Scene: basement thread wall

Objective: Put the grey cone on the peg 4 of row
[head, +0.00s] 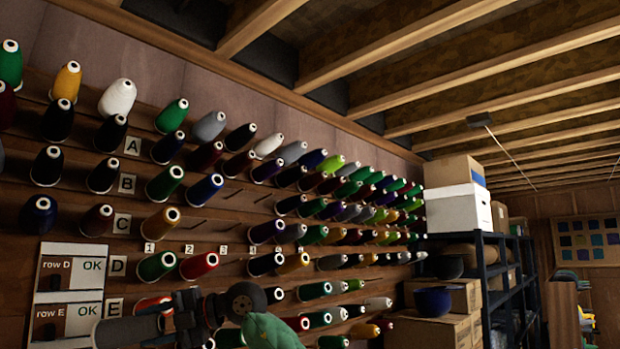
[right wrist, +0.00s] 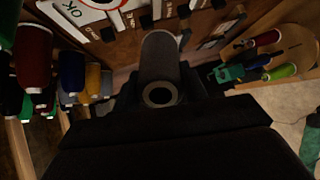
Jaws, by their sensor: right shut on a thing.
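The grey cone (head: 122,332) is at the lower left of the head view, in front of the lowest rows of the wall. My right gripper (head: 188,312) is shut on it. In the right wrist view the grey cone (right wrist: 160,60) stands out from between the dark jaws (right wrist: 160,98), with a round holed end towards the camera. The thread wall (head: 215,240) has rows lettered A to E and small number tags above row D. Row D has a green cone (head: 157,266), a red cone (head: 199,265), then a gap, then a black cone (head: 265,263). My left gripper is not in view.
Cards for row D (head: 55,283) and row E (head: 50,330), both marked OK, hang at the left. Bare stretches show in rows B and C. Black shelving (head: 490,262), cardboard boxes (head: 440,332) and a dark blue bowl (head: 433,301) stand at the right.

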